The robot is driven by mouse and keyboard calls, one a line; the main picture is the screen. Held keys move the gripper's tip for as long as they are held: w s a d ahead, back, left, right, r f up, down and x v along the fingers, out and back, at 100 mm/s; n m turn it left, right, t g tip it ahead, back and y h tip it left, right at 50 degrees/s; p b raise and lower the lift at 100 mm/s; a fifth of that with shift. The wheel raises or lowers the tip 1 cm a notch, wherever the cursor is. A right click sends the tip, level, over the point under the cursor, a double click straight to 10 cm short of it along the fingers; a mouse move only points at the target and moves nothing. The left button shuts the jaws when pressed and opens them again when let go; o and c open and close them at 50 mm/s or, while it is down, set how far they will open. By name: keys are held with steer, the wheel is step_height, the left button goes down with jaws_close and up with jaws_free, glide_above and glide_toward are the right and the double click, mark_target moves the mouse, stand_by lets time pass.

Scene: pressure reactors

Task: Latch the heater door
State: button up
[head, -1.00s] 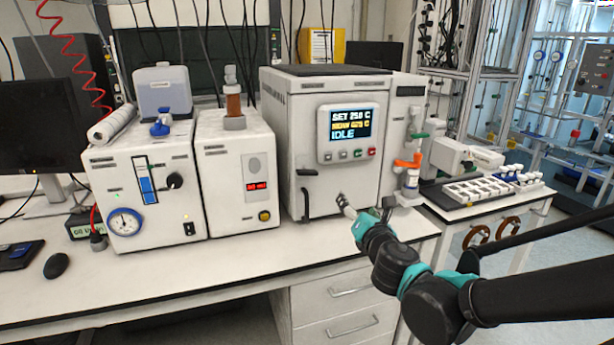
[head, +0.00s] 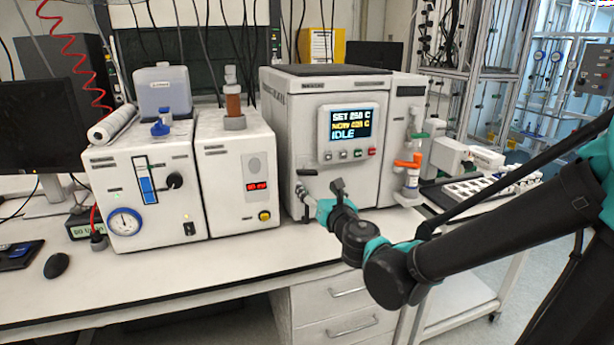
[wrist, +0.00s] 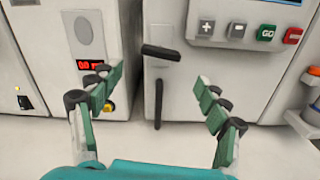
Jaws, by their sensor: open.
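The heater door (head: 308,130) is the pale front panel of the large unit and looks flush with its body. At its left edge, the wrist view shows a dark horizontal latch lever (wrist: 161,52) above a dark vertical door handle (wrist: 158,105). My gripper (wrist: 152,78) is open and empty, its green-padded fingers to the left and right of the lever and handle. No contact shows. In the head view my gripper (head: 318,188) is in front of the door's lower left and mostly hides the handle.
A smaller white unit (head: 238,170) with a red readout stands close to the left of the heater. The keypad (wrist: 249,32) is at the upper right of the wrist view. The bench front (head: 180,280) is clear.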

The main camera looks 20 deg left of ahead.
mark_target(307, 175)
steer(key=x, duration=0.9)
steer(key=shift+w, duration=0.1)
steer(key=c, duration=1.2)
steer(key=shift+o, duration=0.2)
